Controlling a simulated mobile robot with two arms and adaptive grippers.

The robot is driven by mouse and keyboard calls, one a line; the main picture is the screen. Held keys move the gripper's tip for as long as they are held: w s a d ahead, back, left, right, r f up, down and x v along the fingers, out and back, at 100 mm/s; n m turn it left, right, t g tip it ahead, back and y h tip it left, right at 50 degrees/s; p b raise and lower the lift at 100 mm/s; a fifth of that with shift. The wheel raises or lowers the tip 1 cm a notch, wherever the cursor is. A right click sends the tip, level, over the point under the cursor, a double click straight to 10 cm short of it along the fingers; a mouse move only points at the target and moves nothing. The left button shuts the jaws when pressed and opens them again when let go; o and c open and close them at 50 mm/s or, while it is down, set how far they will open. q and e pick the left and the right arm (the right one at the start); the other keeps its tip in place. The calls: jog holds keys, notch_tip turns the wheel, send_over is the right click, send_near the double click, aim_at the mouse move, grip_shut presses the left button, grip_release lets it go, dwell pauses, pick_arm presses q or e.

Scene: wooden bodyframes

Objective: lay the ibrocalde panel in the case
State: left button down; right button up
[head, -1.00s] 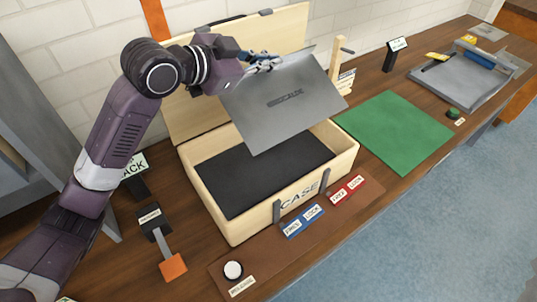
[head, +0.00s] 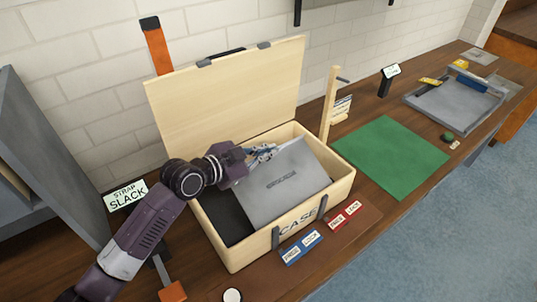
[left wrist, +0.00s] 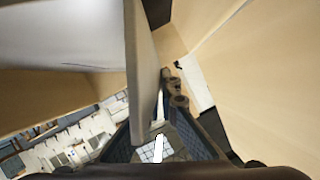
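The ibrocalde panel (head: 284,184) is a thin grey sheet with its name printed on it. It is tilted within the opening of the wooden case (head: 325,230), over the right part. Its upper left edge is at my left gripper (head: 264,154), which is shut on it. In the left wrist view the panel (left wrist: 145,75) shows nearly edge-on, running down between the fingers. The case lid (head: 235,95) stands open at the back. The dark case floor (head: 228,215) shows at the left; the rest is hidden under the panel. My right gripper is not in view.
A green mat (head: 392,155) lies clear to the right of the case. A wooden post (head: 330,105) stands at its back right corner. Blue (head: 301,247) and red (head: 345,215) label plates lie in front. A grey tray (head: 450,105) is farther right. A strap sign (head: 126,195) stands at left.

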pick_arm(q)
jog(key=shift+f, duration=0.7)
jog(key=shift+f, duration=0.2)
jog(key=c, duration=2.2)
grip_release()
jog(key=shift+o, duration=0.2)
jog(key=shift+r, duration=0.1)
